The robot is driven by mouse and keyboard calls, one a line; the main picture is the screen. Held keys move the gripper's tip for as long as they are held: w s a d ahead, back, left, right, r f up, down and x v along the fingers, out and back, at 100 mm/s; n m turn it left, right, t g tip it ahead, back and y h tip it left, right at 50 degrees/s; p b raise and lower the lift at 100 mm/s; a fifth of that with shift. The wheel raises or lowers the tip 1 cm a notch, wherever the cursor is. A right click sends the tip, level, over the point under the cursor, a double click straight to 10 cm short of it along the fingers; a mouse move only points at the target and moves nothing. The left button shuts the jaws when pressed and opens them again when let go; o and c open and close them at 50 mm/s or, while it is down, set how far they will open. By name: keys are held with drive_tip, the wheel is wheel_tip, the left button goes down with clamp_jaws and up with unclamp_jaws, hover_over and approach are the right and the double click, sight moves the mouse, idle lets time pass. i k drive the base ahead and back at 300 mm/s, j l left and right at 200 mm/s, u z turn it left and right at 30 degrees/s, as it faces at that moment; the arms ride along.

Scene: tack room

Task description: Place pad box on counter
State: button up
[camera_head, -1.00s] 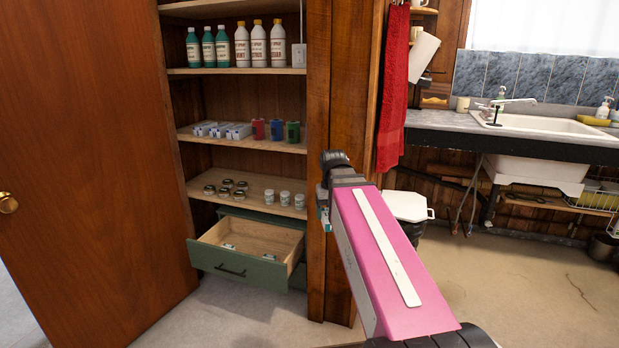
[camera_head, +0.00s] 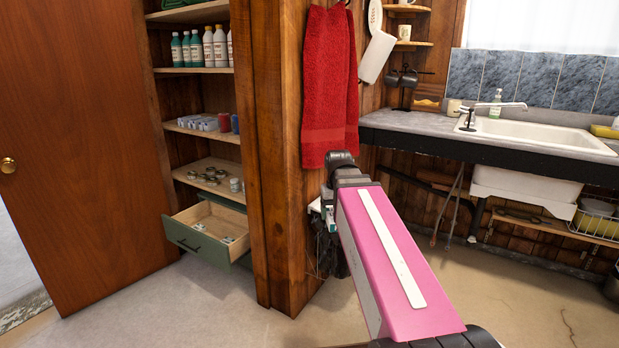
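The grey counter (camera_head: 420,124) runs along the right wall and holds the sink. Its left end near the red towel looks clear. Several small light boxes (camera_head: 198,122) stand on the middle shelf of the open cupboard at left; I cannot tell whether one is the pad box. Small light packs (camera_head: 228,240) also lie in the open green drawer.
A wooden post (camera_head: 280,150) with a red towel (camera_head: 330,85) stands between cupboard and counter. The open drawer (camera_head: 198,243) juts out. A brown door (camera_head: 75,140) stands open at left. A white sink (camera_head: 540,135) fills the counter's right part. Floor at lower right is clear.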

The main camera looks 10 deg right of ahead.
sight(393, 119)
drive_tip(key=l+u, duration=0.25)
drive_tip(key=l, duration=1.1)
drive_tip(key=l+u, duration=0.2)
drive_tip(key=l, duration=1.2)
drive_tip(key=k, duration=0.05)
